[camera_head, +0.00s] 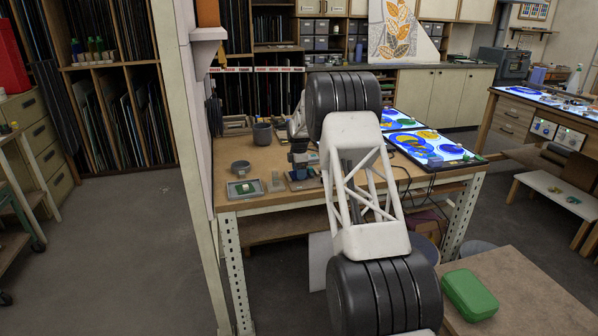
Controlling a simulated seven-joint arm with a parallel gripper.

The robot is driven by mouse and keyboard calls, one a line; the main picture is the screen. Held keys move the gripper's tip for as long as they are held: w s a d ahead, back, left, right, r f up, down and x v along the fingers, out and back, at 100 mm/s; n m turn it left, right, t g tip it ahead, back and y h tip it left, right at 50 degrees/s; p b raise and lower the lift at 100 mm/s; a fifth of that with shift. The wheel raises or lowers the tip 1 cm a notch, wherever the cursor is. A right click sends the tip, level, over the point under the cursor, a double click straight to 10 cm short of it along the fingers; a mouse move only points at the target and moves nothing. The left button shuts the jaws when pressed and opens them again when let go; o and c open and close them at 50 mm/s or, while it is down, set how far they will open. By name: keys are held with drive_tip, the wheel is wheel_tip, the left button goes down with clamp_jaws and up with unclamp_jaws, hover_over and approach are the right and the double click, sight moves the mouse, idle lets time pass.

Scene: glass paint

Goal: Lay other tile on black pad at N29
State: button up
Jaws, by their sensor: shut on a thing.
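My gripper (300,168) is small in the view, low over the wooden workbench and pointing down at a dark pad (313,184). It is shut on a tile, but the tile is too small and too covered by the fingers to make out. I cannot tell whether the tile touches the pad. The pad lies near the bench's front edge, partly hidden by the gripper. No N29 label is readable.
A grey tray (232,194) with a green-and-white piece is left of the pad, with small clear blocks (276,184) between. Grey bowls (240,167) and a dark pot (262,134) stand behind. Lit panels with coloured glass (432,147) fill the bench's right side.

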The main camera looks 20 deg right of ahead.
drive_tip(key=o, duration=1)
drive_tip(key=shift+r, duration=0.15)
drive_tip(key=shift+r, duration=2.65)
drive_tip(key=shift+s, duration=0.15)
drive_tip(key=shift+s+a+f, duration=0.3)
drive_tip(key=shift+s+f, duration=0.05)
drive_tip(key=shift+s, duration=0.25)
drive_tip(key=shift+s+a+f, duration=0.35)
drive_tip(key=shift+s+f, duration=0.05)
drive_tip(key=shift+s, duration=0.15)
drive_tip(key=shift+s+a+f, duration=0.3)
drive_tip(key=shift+s+f, duration=0.05)
drive_tip(key=shift+s, duration=0.25)
drive_tip(key=shift+w+d+f, duration=0.25)
drive_tip(key=shift+w+d, duration=0.05)
drive_tip(key=shift+w, duration=2.25)
drive_tip(key=shift+w+d+f, duration=0.25)
drive_tip(key=shift+w, duration=2.3)
drive_tip(key=shift+w+d+f, duration=0.25)
drive_tip(key=shift+w+d, duration=0.05)
drive_tip(key=shift+w, duration=2.55)
drive_tip(key=shift+r, duration=0.15)
